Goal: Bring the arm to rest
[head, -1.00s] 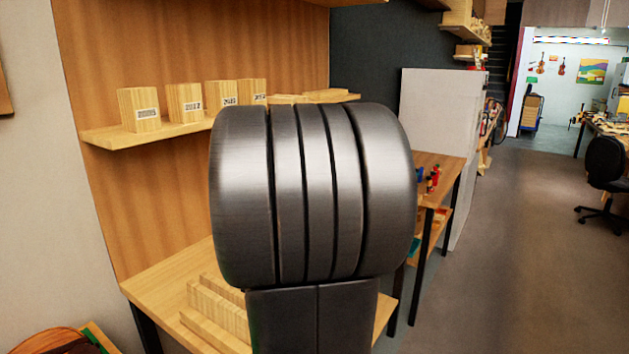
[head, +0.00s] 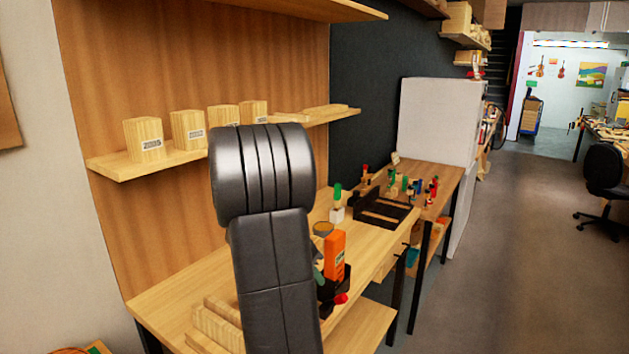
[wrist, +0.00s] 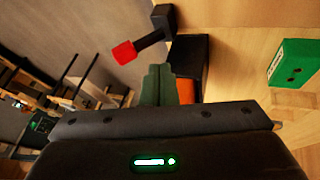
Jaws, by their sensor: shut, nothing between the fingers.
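My arm (head: 270,240) stands upright in front of the bench in the head view, its rounded metallic joint on top of a dark link. It hides part of the bench and shelf. My gripper (wrist: 157,82) shows in the wrist view as narrow grey-green fingers, closed together with nothing held. An orange box (wrist: 186,90) shows just behind and right of the fingers. In the head view the gripper is mostly hidden behind my arm.
The wooden bench (head: 180,282) holds an orange box (head: 334,256), a green-capped bottle (head: 337,203) and a black tray (head: 381,213). A red-tipped tool (wrist: 124,53) lies close to the fingers. A shelf with wooden blocks (head: 146,140) is behind. Open floor lies at right.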

